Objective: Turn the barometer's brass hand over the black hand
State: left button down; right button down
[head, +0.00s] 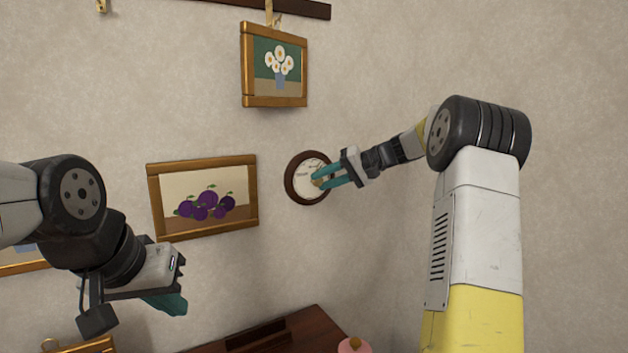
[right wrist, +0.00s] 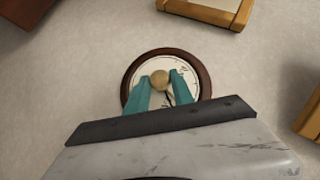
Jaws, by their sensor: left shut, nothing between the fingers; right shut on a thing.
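The barometer (head: 291,186) is a round dial with a dark wooden rim and a white face, hung on the wall in the middle of the head view. It also shows in the right wrist view (right wrist: 206,73). My right gripper (head: 318,179) is at the dial, with its teal fingers shut on the brass knob (right wrist: 159,78) at the dial's centre. A thin dark hand (right wrist: 170,98) shows just below the knob. The brass hand cannot be made out clearly, and the fingers hide part of the face. My left gripper (head: 172,304) is shut and empty at lower left, away from the wall.
A framed plum picture (head: 203,195) hangs left of the barometer, and a framed flower picture (head: 274,65) hangs above it. A dark wooden table top (head: 290,330) with a pink object (head: 354,345) is below. The wall right of the barometer is bare.

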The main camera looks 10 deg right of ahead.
jog(key=shift+d+f+m+y, duration=0.1)
jog(key=shift+m+y, duration=0.3)
jog(key=shift+y, duration=0.15)
jog(key=shift+d+f+m+y, duration=0.1)
jog(key=shift+m+y, duration=0.3)
jog(key=shift+y, duration=0.15)
jog(key=shift+a, duration=0.1)
jog(key=c, duration=1.1)
grip_release()
jog(key=v, duration=0.7)
jog(key=shift+d, duration=0.45)
jog(key=shift+s, duration=0.1)
